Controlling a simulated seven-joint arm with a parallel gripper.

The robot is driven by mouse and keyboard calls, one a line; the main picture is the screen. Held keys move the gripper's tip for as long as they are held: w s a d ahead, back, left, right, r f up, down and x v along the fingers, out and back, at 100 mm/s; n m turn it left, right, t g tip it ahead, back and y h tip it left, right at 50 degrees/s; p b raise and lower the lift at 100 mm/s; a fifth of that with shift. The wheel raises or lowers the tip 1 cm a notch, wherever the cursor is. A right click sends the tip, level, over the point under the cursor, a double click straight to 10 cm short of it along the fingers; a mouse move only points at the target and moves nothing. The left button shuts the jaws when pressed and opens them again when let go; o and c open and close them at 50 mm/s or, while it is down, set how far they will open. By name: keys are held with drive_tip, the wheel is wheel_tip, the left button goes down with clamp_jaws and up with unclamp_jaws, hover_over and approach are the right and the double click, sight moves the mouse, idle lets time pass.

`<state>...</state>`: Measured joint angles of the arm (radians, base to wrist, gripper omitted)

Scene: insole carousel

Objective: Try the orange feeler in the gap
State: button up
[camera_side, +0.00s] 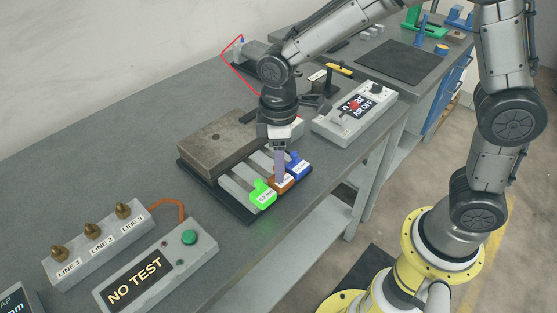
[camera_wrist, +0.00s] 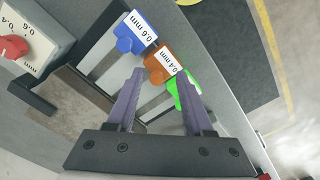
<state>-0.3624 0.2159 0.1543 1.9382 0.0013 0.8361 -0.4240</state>
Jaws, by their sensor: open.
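The orange feeler (camera_side: 279,184) lies in a dark tray between a green feeler (camera_side: 262,195) and a blue feeler (camera_side: 297,166). In the wrist view the orange feeler (camera_wrist: 155,59) has a label reading 0.4 mm; the blue feeler (camera_wrist: 127,36) reads 0.6 mm. The green feeler (camera_wrist: 180,88) is partly hidden by a finger. My gripper (camera_side: 280,176) points down with its purple fingers just over the orange handle. In the wrist view my gripper (camera_wrist: 159,73) is open, fingertips apart, nothing held. I cannot make out the gap in these views.
A brown block (camera_side: 218,140) sits at the tray's back, behind the feelers. A NO TEST box (camera_side: 160,262) and a LINE switch box (camera_side: 100,240) stand front left. A box with a red knob (camera_wrist: 12,46) is close by. The bench's front edge is near the tray.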

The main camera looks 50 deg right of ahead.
drive_tip(key=shift+r, duration=0.1)
wheel_tip(320, 180, up, 14)
idle(0.5)
